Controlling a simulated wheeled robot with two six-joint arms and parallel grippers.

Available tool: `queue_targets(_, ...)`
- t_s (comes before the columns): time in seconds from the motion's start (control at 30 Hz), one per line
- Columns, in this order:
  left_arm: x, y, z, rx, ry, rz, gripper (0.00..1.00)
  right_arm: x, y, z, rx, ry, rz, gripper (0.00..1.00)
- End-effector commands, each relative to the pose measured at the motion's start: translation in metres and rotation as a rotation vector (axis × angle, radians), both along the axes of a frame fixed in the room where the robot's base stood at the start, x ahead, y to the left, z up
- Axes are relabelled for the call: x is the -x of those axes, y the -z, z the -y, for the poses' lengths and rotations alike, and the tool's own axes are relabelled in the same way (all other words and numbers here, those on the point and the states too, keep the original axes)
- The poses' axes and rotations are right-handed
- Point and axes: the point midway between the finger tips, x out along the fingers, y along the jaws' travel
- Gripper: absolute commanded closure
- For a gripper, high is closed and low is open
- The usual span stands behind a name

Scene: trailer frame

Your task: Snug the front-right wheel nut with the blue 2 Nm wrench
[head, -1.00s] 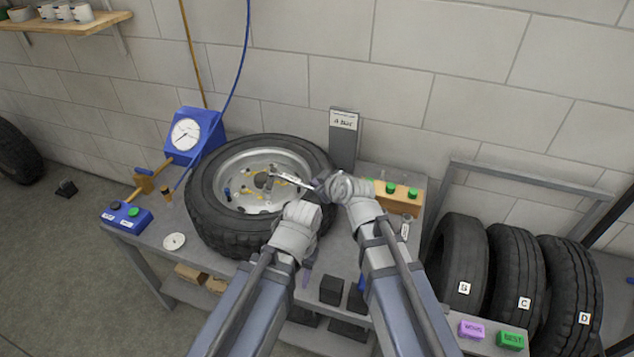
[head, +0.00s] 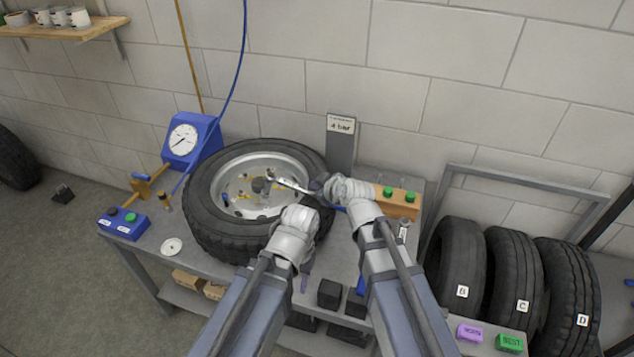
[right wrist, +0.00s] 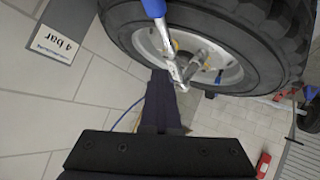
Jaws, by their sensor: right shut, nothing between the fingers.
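The wheel (head: 205,222) lies flat on the bench, with yellow marks around its hub; it also shows in the right wrist view (right wrist: 225,30). A wrench has a blue handle (right wrist: 154,7) and a silver shaft (right wrist: 166,42) that reaches over the rim toward the hub. Its silver end also shows in the head view (head: 285,184). My right gripper (head: 320,187) is shut and empty, close beside the wrench. My left gripper (head: 299,216) is over the wheel's near right edge; its fingers are hidden. The front-right nut cannot be made out.
A blue gauge (head: 190,140) stands behind left. A "4 bar" sign (head: 341,125) stands behind. Several tyres (head: 515,280) stand at right. Black blocks (head: 330,293) sit at the bench's front.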

Motion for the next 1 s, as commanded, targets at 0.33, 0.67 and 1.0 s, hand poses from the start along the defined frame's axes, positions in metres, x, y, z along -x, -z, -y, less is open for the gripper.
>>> queue_targets(0.33,0.000,0.000,0.000,0.000,0.000,0.000,0.50,0.005,0.000,-0.002,-0.001,0.035,0.002,1.00)
queue_targets(0.67,0.000,0.000,0.000,0.000,0.000,0.000,0.50,-0.011,0.000,0.004,-0.003,-0.038,-0.001,1.00)
queue_targets(1.0,0.000,0.000,0.000,0.000,0.000,0.000,0.50,-0.021,0.000,0.008,-0.001,-0.122,0.002,1.00)
